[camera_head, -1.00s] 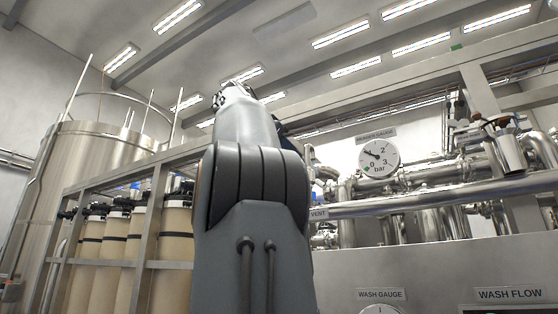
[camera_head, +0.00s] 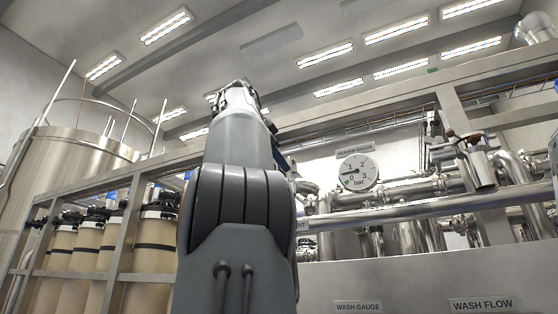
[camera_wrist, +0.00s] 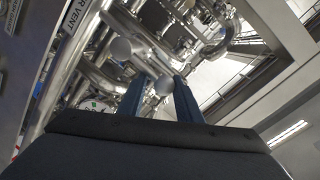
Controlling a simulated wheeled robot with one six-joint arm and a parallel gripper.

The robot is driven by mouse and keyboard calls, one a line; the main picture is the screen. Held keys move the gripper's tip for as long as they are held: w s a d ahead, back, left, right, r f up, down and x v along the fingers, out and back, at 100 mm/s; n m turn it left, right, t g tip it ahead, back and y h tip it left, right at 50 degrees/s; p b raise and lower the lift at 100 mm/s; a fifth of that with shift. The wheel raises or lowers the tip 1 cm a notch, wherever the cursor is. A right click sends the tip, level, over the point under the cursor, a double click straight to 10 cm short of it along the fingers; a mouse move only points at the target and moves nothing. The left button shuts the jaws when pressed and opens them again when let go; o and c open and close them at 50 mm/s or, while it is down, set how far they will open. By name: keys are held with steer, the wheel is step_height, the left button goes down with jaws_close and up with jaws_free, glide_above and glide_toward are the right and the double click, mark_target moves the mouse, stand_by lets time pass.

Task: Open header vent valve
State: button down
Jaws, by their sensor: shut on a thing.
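In the wrist view, the blue fingers of my gripper (camera_wrist: 162,98) are closed around a round metal knob (camera_wrist: 164,86) among the pipes. Whether this knob is the vent valve's handle is hard to tell. Another round metal end (camera_wrist: 121,48) is just up and left of it. In the head view, my arm hides the valve and most of my gripper. Part of the vent label (camera_head: 302,225) shows at the arm's right edge.
The header gauge (camera_head: 358,172) is right of my arm, its needle pointing left, low on the scale. Steel pipes (camera_head: 410,207) and frame beams surround the gripper closely. A steel tank (camera_head: 75,160) and several beige cylinders (camera_head: 100,250) stand at left.

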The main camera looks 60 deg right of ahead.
steer(key=shift+w+d+f, duration=0.1)
steer(key=shift+w+f, duration=0.15)
steer(key=c, duration=1.3)
jaws_free()
steer(key=shift+r, duration=0.1)
steer(key=a+r, duration=0.1)
steer(key=a, duration=0.6)
steer(key=shift+a+r+b, duration=0.25)
steer(key=shift+a+b, duration=0.15)
steer(key=shift+b, duration=0.05)
